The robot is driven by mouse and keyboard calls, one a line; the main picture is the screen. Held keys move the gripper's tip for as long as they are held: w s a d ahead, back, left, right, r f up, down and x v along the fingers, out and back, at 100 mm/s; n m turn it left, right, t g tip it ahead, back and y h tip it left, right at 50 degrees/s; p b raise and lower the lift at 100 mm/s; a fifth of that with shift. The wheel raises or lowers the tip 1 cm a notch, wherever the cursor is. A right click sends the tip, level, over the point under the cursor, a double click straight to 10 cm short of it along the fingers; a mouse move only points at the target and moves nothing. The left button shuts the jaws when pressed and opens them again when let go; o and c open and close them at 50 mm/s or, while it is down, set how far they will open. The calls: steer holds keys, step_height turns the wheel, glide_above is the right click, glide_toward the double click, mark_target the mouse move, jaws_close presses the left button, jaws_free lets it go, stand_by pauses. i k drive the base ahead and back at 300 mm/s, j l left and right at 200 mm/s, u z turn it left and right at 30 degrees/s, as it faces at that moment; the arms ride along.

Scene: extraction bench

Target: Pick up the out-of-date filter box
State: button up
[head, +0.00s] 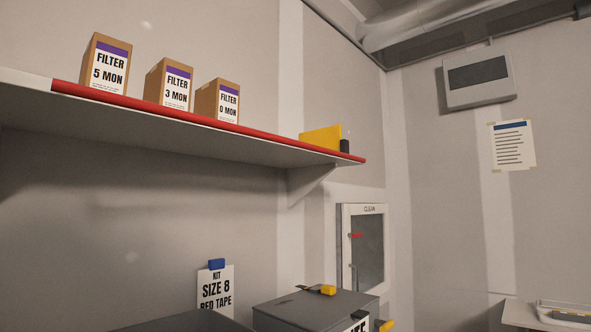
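Three brown filter boxes with purple bands and white labels stand upright in a row on a high wall shelf (200,125) with a red front edge. The left box (108,68) reads "FILTER 5 MON". The right box (219,101) reads "FILTER 0 MON". The smaller print below each is too small to read. My gripper is not in view.
A yellow piece (321,138) and a small dark item (345,146) sit at the shelf's right end. Below are a grey box (315,309), a "KIT SIZE 8 RED TAPE" card (215,290) and a "CLEAN" wall cabinet (368,255). A tray (565,315) is at lower right.

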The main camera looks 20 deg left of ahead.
mark_target(219, 98)
steer(key=u, duration=1.5)
